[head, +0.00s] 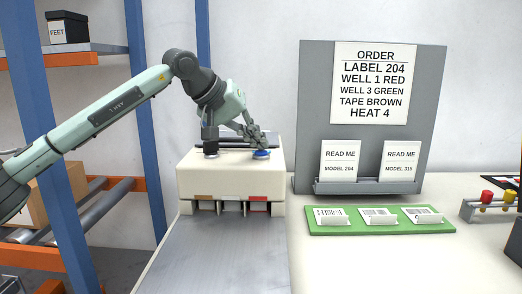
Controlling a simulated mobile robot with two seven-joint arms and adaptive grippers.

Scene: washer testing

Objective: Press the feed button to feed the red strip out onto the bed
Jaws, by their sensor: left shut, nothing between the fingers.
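The feeder (230,173) is a cream box with a blue button (261,155) on its top right. A dark round button (211,155) shows at its top left. Its front has slots with coloured marks: brown at left, pale in the middle, and a red one (258,199) at right. The grey bed (215,255) extends from the front, bare where it shows. My left gripper (259,147) is shut and empty, fingertips down at the blue button, apparently touching it. Exact contact is hard to tell. My right gripper is not in view.
A grey board (430,110) with an order sheet (372,80) and two READ ME cards stands behind right. A green tray (375,229) with white labelled pieces lies before it. A rack with red and yellow items (487,197) stands right. Blue-orange shelving is left.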

